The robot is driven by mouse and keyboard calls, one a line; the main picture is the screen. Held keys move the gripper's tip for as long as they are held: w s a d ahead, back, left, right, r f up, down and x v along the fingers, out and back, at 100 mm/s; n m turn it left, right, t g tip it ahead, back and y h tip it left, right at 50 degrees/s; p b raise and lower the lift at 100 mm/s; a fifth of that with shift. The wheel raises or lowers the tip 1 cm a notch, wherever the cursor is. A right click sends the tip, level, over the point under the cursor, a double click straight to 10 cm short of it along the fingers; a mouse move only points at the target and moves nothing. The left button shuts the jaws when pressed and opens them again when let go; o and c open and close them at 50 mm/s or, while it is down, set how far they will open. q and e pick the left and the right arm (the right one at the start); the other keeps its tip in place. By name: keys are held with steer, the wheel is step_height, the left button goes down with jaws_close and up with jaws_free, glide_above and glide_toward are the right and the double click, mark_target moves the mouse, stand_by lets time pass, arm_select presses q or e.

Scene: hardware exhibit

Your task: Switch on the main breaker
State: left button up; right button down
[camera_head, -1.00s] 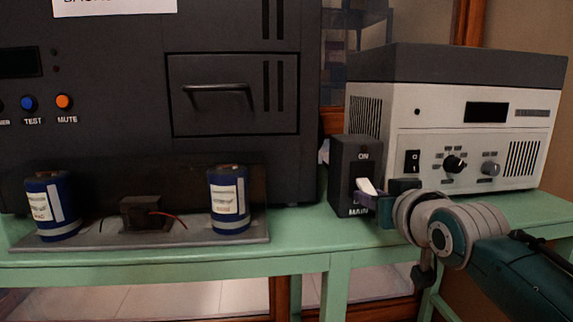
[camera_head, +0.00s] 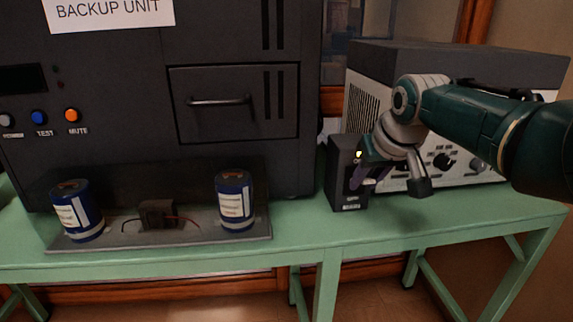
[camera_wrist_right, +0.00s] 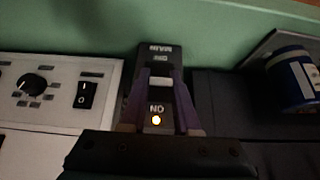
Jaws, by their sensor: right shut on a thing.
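The main breaker (camera_head: 343,175) is a dark upright box on the green table, between the backup unit and the grey-white device. In the right wrist view the breaker (camera_wrist_right: 140,100) appears upside down, with its MAIN, OFF and ON labels showing. My right gripper (camera_head: 358,180) is at the breaker's front. In the wrist view its purple fingers (camera_wrist_right: 161,78) are shut on the white lever (camera_wrist_right: 160,84), one on each side. My left gripper is out of view.
The backup unit (camera_head: 110,120) stands left of the breaker. In front of it a grey plate (camera_head: 190,235) carries two blue cylinders (camera_head: 76,210) (camera_head: 235,202) and a small wired block (camera_head: 158,214). The grey-white device (camera_head: 440,185) stands right, partly behind my arm. The table's front strip (camera_head: 300,245) is clear.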

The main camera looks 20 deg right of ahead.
steer(key=shift+g, duration=0.3)
stand_by(0.4)
steer(key=c, duration=0.6)
jaws_free()
steer(key=shift+w+r, duration=0.1)
steer(key=shift+c, duration=0.2)
steer(key=shift+r+p, duration=0.45)
steer(key=p+v, duration=0.6)
steer(key=v, duration=0.3)
steer(key=shift+s, duration=0.3)
